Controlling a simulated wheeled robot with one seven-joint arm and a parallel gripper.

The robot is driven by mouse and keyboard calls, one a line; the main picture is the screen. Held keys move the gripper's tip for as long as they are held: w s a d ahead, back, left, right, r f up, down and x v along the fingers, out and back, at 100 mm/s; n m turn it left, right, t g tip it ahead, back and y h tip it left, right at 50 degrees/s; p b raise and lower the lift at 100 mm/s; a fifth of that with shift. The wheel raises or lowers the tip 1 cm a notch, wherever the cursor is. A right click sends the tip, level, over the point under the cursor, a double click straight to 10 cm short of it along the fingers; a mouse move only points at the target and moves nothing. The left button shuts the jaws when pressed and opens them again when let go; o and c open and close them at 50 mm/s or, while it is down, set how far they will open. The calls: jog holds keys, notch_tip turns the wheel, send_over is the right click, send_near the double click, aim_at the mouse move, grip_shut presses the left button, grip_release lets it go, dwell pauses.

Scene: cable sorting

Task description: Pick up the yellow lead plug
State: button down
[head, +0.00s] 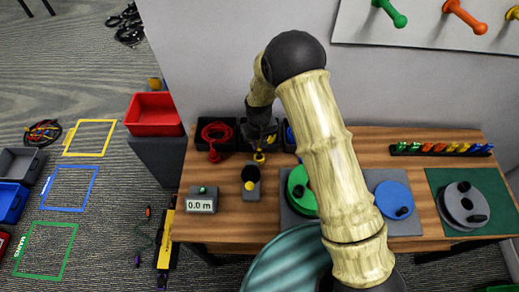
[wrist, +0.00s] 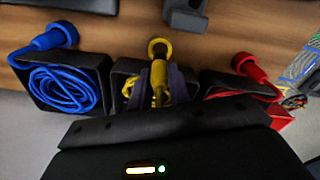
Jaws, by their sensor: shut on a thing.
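The yellow lead plug (wrist: 158,48) sticks out over the front edge of the middle black bin, with its yellow cable (wrist: 130,86) coiled in the bin behind. In the head view the plug (head: 259,157) shows just below my gripper (head: 262,140). In the wrist view my gripper (wrist: 160,82) has its two fingers on either side of the yellow plug's stem, shut on it. The plug's round end points away from the bin. My fingers hide part of the stem and cable.
A red lead plug (wrist: 249,67) and a blue lead plug (wrist: 55,38) lie at the neighbouring bins. A grey stand (head: 252,193) with a black-and-yellow top and a 0.0 m display (head: 201,205) stand in front. Coloured reels (head: 394,199) are to the right.

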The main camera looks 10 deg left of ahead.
jog(key=shift+r+b, duration=0.35)
jog(key=shift+r, duration=1.9)
